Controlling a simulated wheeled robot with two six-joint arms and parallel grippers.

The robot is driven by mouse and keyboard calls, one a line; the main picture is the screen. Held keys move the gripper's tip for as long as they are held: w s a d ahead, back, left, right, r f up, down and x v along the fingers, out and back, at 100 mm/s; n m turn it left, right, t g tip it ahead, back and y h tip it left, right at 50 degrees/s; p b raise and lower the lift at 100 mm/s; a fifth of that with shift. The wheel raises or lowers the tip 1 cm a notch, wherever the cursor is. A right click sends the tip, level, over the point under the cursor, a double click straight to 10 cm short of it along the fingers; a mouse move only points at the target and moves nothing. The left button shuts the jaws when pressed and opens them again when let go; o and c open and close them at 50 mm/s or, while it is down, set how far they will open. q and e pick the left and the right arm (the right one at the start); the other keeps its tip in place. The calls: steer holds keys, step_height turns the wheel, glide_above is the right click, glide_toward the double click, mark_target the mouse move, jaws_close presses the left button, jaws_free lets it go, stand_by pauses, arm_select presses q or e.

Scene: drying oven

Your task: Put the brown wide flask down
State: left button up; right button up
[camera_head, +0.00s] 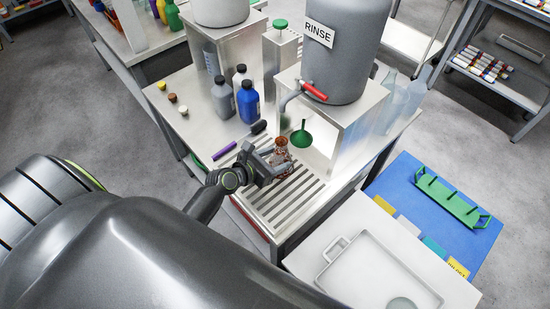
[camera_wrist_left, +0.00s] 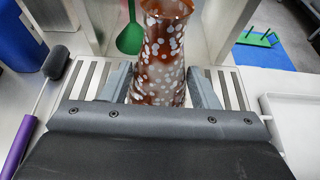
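The brown wide flask (camera_head: 281,156) is brown with many pale spots and looks upright over the slatted draining grid (camera_head: 262,206). In the left wrist view the flask (camera_wrist_left: 163,60) stands between my fingers, its mouth at the top edge. My left gripper (camera_head: 275,167) is closed around the flask, one finger on each side; the fingers (camera_wrist_left: 160,84) look to touch it. The flask's base is partly hidden by the gripper, so I cannot tell whether it touches the grid. My right gripper is not in view.
Blue (camera_head: 248,103) and grey bottles stand back left. A purple-handled brush (camera_head: 225,151) lies left of the grid. A white tray (camera_head: 335,246) is at front right.

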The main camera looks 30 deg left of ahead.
arm_select(q)
steer(key=o, duration=0.3)
steer(key=shift+r, duration=0.1)
steer(key=shift+s+a+r, duration=0.1)
steer(key=shift+s+r, duration=0.05)
steer(key=v, duration=1.1)
steer(key=shift+s+r+p, duration=0.1)
steer(key=shift+s+p, duration=0.25)
steer(key=shift+p, duration=0.05)
